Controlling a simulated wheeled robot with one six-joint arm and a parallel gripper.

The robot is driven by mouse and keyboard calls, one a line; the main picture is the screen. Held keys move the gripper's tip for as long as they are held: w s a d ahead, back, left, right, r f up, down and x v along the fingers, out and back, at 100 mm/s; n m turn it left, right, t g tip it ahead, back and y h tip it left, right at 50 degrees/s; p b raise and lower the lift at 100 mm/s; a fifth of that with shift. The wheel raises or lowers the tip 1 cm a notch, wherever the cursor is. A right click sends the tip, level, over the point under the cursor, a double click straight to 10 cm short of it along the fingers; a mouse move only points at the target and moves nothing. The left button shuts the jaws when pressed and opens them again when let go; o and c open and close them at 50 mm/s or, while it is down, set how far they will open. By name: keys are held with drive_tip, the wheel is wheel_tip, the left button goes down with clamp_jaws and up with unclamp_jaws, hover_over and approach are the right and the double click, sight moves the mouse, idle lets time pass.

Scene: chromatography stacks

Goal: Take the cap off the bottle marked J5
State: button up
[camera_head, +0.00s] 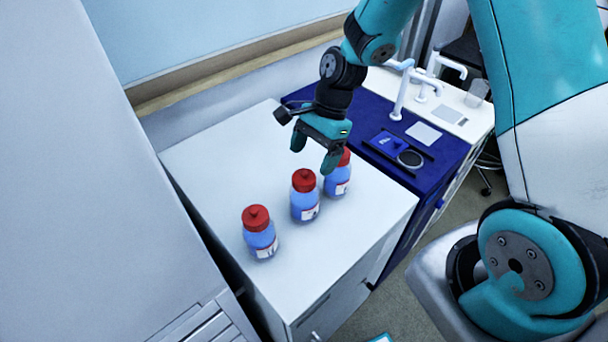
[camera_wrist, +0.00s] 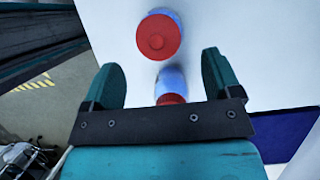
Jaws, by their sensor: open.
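Three blue bottles with red caps stand upright in a row on the white cabinet top: a near-left bottle (camera_head: 261,242), a middle bottle (camera_head: 305,206) and a far-right bottle (camera_head: 338,186). Each has a white label, but I cannot read the marks, so I cannot tell which is J5. My gripper (camera_head: 315,155) points down, open and empty, above the row near the middle and far-right bottles; it partly hides the far-right cap. In the wrist view, one red cap (camera_wrist: 157,37) shows just beyond the open fingers, and another (camera_wrist: 170,99) lies between them, near the palm.
The white cabinet top (camera_head: 215,165) is otherwise clear around the bottles. A dark blue counter (camera_head: 445,158) with a small scale-like device (camera_head: 392,147) and white taps (camera_head: 402,92) adjoins at right. A tall pale panel (camera_head: 70,160) stands close at left.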

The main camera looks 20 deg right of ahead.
sight(306, 171)
drive_tip(key=p+x, duration=0.1)
drive_tip(key=x, duration=0.1)
drive_tip(key=p+x, duration=0.1)
drive_tip(key=x, duration=0.1)
drive_tip(key=shift+s+a, duration=0.25)
drive_tip(key=shift+a+f, duration=0.15)
drive_tip(key=shift+f, duration=0.35)
drive_tip(key=c, duration=1)
